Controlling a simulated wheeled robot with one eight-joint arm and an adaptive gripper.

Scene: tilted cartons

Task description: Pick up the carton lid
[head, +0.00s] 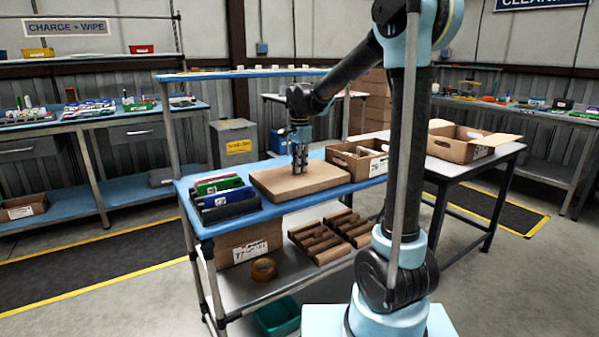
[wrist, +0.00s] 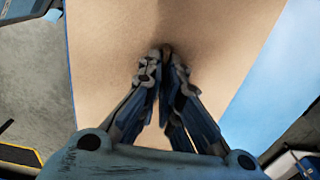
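The carton lid is a flat brown slab (head: 272,183) lying on the blue top of a shelf cart. In the wrist view, the lid (wrist: 215,25) fills most of the picture. My gripper (head: 299,170) points straight down at the lid's middle, its tips at or just above the surface. In the wrist view, the fingers of my gripper (wrist: 165,55) come close together at a dark spot on the lid. I cannot tell whether they hold anything there, or whether they touch the lid.
Left of the lid stand colourful folders (head: 222,190). An open carton (head: 357,160) is close on its right. Another open carton (head: 463,142) stands on a grey table (head: 500,152). The cart's lower shelf holds a box (head: 245,245), tape (head: 263,269) and brown dividers (head: 330,238).

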